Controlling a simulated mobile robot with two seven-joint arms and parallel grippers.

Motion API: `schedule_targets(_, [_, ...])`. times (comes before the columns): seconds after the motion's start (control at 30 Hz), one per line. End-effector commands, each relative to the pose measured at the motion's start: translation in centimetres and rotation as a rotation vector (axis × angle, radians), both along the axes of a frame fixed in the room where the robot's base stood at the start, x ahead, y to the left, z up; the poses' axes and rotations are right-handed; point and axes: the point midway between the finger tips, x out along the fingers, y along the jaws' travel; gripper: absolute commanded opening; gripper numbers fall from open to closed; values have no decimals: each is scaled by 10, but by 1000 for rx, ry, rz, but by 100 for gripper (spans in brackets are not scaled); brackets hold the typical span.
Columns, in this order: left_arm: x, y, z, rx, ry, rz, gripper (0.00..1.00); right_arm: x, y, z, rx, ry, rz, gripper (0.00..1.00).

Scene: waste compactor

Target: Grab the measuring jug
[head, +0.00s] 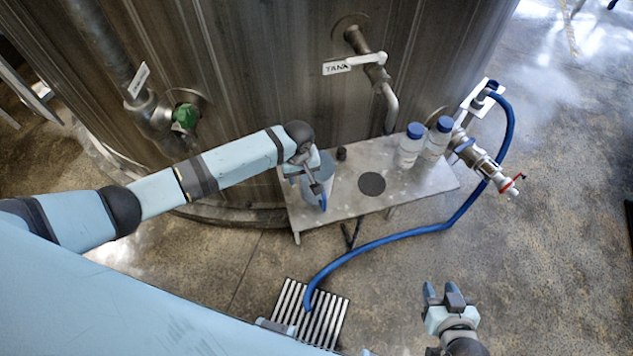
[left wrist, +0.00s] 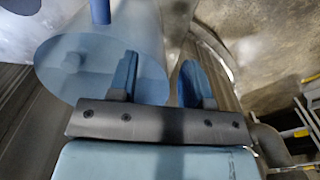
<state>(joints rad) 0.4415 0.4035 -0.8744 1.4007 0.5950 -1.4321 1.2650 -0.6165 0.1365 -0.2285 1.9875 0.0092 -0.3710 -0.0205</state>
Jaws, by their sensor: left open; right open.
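The measuring jug (head: 329,170) is a translucent bluish vessel on the left part of the metal shelf. My left gripper (head: 317,188) is at the jug and partly covers it in the head view. In the left wrist view the jug (left wrist: 75,70) fills the upper left. There my left gripper (left wrist: 160,78) is open, with one finger overlapping the jug and the other just right of its edge. I cannot tell whether either finger touches it. My right gripper (head: 443,292) is open and empty, low over the floor at the right.
The metal shelf (head: 335,212) also holds a small black item (head: 341,153), a dark round disc (head: 372,184) and two blue-capped bottles (head: 410,146) (head: 436,139). The large tank (head: 260,70) stands close behind. A blue hose (head: 400,237) runs to the floor drain (head: 325,318).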

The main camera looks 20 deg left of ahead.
Motion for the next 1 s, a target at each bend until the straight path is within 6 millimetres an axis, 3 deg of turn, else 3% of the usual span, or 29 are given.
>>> schedule_targets(0.13, [0, 0, -15, 0, 0, 0, 45, 0, 0, 1, 1, -1, -1, 43])
schedule_targets(0.4, [0, 0, -17, -1, -1, -1, 43, 0, 0, 2, 1, -3, -1, 43])
schedule_targets(0.6, [0, 0, -17, -1, -1, 0, 0, 0, 0, 2, 1, -3, -1, 43])
schedule_targets(1.0, [-2, 1, -19, 2, 4, -1, 0, 0, 0, 2, 1, -2, -1, 43])
